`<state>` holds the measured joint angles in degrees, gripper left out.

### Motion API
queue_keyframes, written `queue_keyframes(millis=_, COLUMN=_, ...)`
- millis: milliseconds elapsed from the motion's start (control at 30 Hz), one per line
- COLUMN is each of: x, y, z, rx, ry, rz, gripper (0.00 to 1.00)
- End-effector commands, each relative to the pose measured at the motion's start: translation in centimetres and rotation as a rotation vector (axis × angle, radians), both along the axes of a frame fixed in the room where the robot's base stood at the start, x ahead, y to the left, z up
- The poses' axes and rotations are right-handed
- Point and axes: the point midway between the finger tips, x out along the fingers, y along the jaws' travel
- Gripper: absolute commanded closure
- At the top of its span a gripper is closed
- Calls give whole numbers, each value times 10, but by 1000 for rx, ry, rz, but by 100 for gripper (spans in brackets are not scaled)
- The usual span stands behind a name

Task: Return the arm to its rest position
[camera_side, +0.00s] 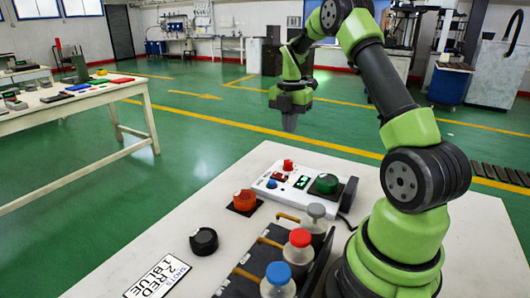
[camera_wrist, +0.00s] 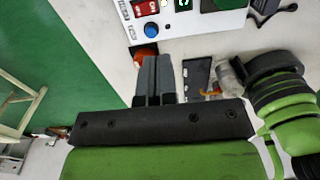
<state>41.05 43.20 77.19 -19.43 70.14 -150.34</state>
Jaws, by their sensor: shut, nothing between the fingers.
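My gripper (camera_side: 290,122) hangs in the air above the far edge of the work table (camera_side: 120,240) in the side view, pointing down. In the wrist view its two dark fingers (camera_wrist: 157,62) lie side by side, shut, with nothing between them. My green and black arm rises from its base at the right of the table and bends over at the top.
A white control box (camera_side: 300,186) with buttons, an orange knob (camera_side: 244,200), a black knob (camera_side: 204,241) and a label card (camera_side: 157,277) lie on the table. A rack (camera_side: 252,262) holds bottles with blue (camera_side: 278,272), red (camera_side: 300,237) and grey (camera_side: 316,210) caps. Another table (camera_side: 75,105) stands left.

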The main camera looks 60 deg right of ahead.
Motion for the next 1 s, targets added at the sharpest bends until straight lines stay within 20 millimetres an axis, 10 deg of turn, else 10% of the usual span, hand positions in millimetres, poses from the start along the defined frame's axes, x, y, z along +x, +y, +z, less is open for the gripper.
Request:
queue_keyframes(millis=167, x=6, y=21, z=23, rx=-13, ry=-40, rz=-103, gripper=100)
queue_keyframes(millis=433, x=-3, y=122, z=105, rx=34, ry=-234, rz=-637, gripper=100)
queue_keyframes(millis=700, x=-62, y=217, z=147, rx=291, ry=-367, rz=-1225, gripper=100)
queue_keyframes(millis=1000, x=-131, y=271, z=143, rx=638, ry=-299, rz=-1728, gripper=100)
